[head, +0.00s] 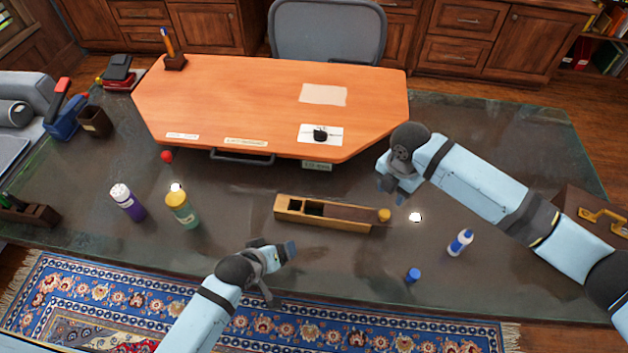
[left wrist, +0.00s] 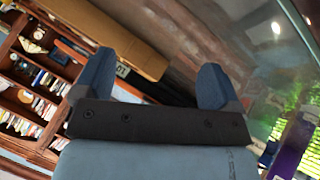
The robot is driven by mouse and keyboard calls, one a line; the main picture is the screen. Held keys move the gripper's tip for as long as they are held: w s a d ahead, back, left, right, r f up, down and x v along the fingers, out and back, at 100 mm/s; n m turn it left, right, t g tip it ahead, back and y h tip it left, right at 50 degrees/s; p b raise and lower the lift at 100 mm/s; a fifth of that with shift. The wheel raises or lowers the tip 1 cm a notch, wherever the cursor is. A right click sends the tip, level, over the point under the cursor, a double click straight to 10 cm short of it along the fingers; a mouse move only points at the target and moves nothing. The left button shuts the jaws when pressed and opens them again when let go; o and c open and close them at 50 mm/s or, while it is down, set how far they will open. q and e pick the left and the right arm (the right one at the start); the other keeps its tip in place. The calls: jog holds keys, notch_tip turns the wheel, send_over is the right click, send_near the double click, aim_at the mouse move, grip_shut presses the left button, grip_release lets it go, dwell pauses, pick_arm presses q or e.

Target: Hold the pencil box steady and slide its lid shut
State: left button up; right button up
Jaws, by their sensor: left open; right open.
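The pencil box (head: 290,217) is a long, narrow wooden box lying on the dark desk, in the middle of the head view. Its dark sliding lid (head: 350,213) covers the right part and has a yellow knob (head: 384,214) at its right end. The left part is uncovered and shows dark compartments. My left gripper (head: 281,271) is open and empty, in front of the box and apart from it; its fingers also show in the left wrist view (left wrist: 154,82). My right gripper (head: 388,188) is open, just behind the box's right end and apart from the knob.
An orange wooden board (head: 240,100) fills the back of the desk. A white-blue bottle (head: 460,242) and a blue cap (head: 413,275) are at the right. The desk around the box is clear.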

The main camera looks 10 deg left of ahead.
aim_at(311, 211)
pick_arm(q)
jog(key=w+n, duration=0.1)
jog(key=w, duration=0.1)
jog(key=w+d+n+g, duration=0.2)
jog(key=w, duration=0.1)
jog(key=shift+w+d+r+n, duration=0.15)
jog(key=shift+w+r+n, duration=0.15)
jog(key=shift+n, duration=0.1)
jog(key=w+n, duration=0.1)
jog(key=w+d+r+n+g, duration=0.1)
jog(key=w+d+r+n+g+y, duration=0.1)
jog(key=w, duration=0.1)
jog(key=shift+n, duration=0.4)
jog(key=w+d+r+n+g+y, duration=0.2)
jog(key=w+r+n+g, duration=0.3)
jog(key=r, duration=0.3)
jog(key=shift+n+t, duration=0.5)
jog(key=shift+n, duration=0.3)
jog(key=f, duration=1.4)
jog(key=shift+w+d, duration=0.15)
jog(key=shift+w, duration=0.05)
